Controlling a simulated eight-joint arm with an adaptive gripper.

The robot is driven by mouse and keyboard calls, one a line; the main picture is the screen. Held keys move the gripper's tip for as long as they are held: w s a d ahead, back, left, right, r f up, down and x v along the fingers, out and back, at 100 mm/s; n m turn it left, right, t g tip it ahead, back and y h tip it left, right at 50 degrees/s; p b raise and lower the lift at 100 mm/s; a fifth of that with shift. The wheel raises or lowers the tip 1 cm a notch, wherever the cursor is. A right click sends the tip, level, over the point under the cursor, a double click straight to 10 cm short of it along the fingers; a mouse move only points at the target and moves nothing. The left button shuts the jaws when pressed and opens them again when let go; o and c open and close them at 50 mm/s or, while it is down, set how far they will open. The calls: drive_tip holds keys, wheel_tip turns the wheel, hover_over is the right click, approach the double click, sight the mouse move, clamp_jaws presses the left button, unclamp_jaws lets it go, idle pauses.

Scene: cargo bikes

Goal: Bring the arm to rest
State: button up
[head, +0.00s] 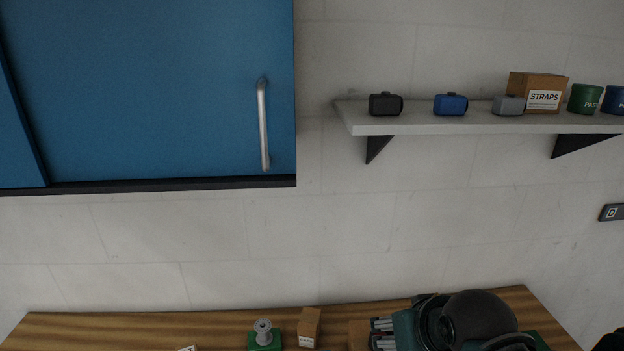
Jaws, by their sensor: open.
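My gripper (376,333) shows at the bottom of the head view, over the bench, at the left end of my dark and teal arm. Its two pale grey fingers point left and are apart, so it is open. A small brown box (359,334) is just left of the fingertips; I cannot tell whether they touch it. My arm hides part of the bench (170,325) on the right, and the lower frame edge cuts off the view.
A brown box (309,327) and a grey spool-like part (263,332) on a green base stand on the bench. Above are a blue cabinet (150,90) with a handle (263,125) and a shelf (430,128) with several items.

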wheel_tip(320, 180, down, 6)
drive_tip(key=b, duration=0.5)
idle(1.0)
